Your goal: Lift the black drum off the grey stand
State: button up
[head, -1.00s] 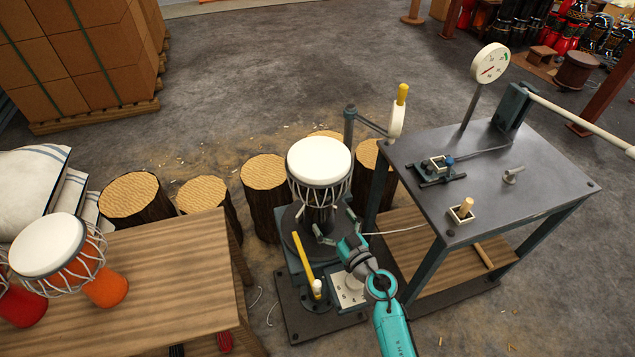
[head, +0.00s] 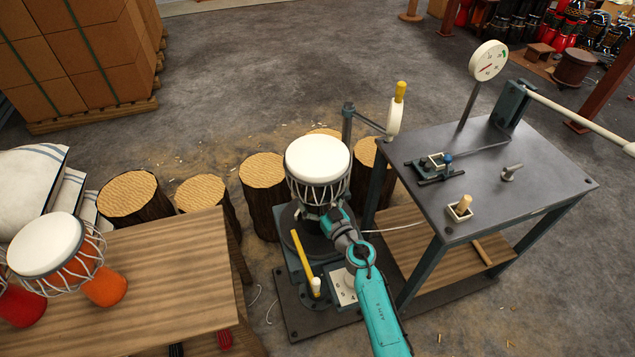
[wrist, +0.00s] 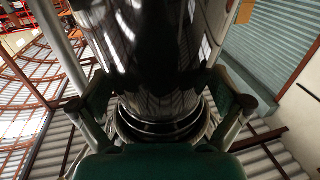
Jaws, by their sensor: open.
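The black drum (head: 318,192) has a white head and pale cords and stands upright on the grey stand (head: 290,220). Its glossy black body (wrist: 150,50) fills the middle of the wrist view, above a ringed lower part. My gripper (head: 328,214) is at the near side of the drum's narrow lower body, low under the corded bowl. In the wrist view, my gripper (wrist: 165,95) is open, with one finger on each side of the black body. Whether the fingers touch it is hard to tell. The fingertips are mostly hidden in the head view.
A yellow lever (head: 302,250) rises from the stand's front left. A grey metal table (head: 490,190) with a dial gauge stands close on the right. A wooden table (head: 180,275) with orange and red drums is on the left. Log stumps (head: 263,172) stand behind.

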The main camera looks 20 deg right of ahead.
jog(key=c, duration=1.4)
jog(key=shift+r, duration=0.15)
jog(key=shift+c, duration=1.4)
